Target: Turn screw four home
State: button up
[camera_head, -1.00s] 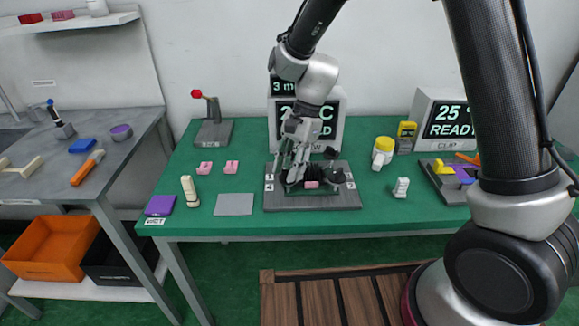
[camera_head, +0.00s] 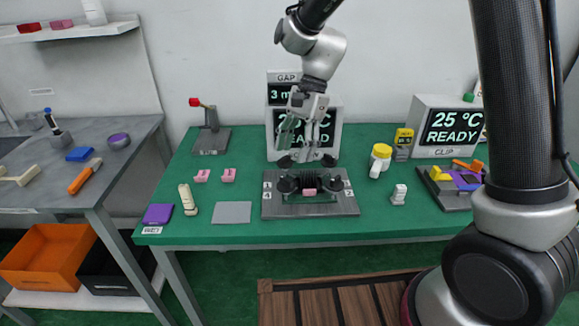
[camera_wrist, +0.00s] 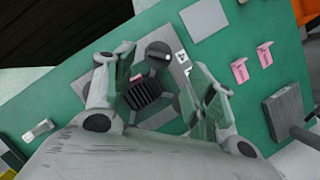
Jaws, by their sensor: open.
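A grey fixture plate (camera_head: 310,210) lies at the middle of the green table. A pink piece (camera_head: 309,192) is at the block's front. My gripper (camera_head: 300,138) is open and empty above the plate's back part, apart from the knobs. In the wrist view my gripper (camera_wrist: 161,64) has its fingers spread, with the ribbed block (camera_wrist: 142,95) and one knob (camera_wrist: 158,54) between them.
A display (camera_head: 283,93) stands behind the plate, partly hidden by my arm. A grey pad (camera_head: 232,212) and pink blocks (camera_head: 228,175) lie left. A yellow-capped bottle (camera_head: 380,160) and white block (camera_head: 399,194) stand right. A red-tipped lever (camera_head: 211,125) is back left.

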jog(key=v, duration=0.4)
jog(key=shift+w+r, duration=0.1)
jog(key=shift+r, duration=0.1)
jog(key=s+d+r+n+t+h, duration=0.1)
jog(key=s+d+r+n+t, duration=0.1)
jog(key=s+d, duration=0.4)
jog(key=s+d+r+n+t+h, duration=0.1)
jog(key=s+d+r+n+t, duration=0.2)
jog(key=s+d, duration=0.4)
jog(key=s+d+r+n+t+h, duration=0.1)
jog(key=s+d+r+n, duration=0.3)
jog(key=d, duration=1.2)
jog(key=s+r+t, duration=0.1)
jog(key=s, duration=0.2)
jog(key=shift+n, duration=0.3)
